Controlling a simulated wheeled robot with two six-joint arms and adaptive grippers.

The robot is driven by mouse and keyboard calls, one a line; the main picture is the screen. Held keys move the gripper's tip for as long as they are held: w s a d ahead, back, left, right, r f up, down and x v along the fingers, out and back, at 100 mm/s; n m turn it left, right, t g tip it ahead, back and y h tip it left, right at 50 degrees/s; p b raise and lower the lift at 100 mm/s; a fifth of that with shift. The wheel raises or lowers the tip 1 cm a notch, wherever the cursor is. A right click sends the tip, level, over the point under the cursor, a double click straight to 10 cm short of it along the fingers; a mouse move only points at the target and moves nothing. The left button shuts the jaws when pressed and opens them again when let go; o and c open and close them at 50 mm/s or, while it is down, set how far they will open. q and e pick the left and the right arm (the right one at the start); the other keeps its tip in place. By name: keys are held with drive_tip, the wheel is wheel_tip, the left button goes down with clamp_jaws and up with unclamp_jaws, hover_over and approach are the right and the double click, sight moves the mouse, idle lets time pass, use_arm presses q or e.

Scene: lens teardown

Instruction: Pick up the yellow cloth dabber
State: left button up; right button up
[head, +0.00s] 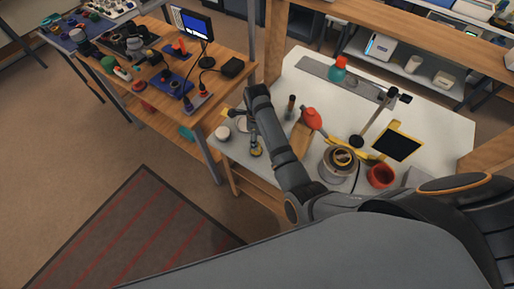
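A small object with a yellowish bottom (256,151), which looks like the yellow cloth dabber, is at the left front part of the pale worktable (285,90). It is small, and its upper part is hard to separate from the dark parts above it. My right arm reaches in from the right, and its gripper (252,128) points down just above this object. The fingers are too small and dark to tell whether they touch it or are open. My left gripper is not in view.
A white round jar (223,133) stands left of the gripper. A wooden bench (150,95) with several tools stands at left.

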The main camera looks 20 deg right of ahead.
drive_tip(key=f, duration=0.1)
drive_tip(key=f+p, duration=0.1)
drive_tip(key=f, duration=0.2)
drive_tip(key=shift+s+a+f, duration=0.1)
drive_tip(key=shift+s+a, duration=0.15)
drive_tip(key=shift+s, duration=0.05)
drive_tip(key=shift+d+f, duration=0.1)
drive_tip(key=shift+f, duration=0.4)
drive_tip(key=c, duration=1.1)
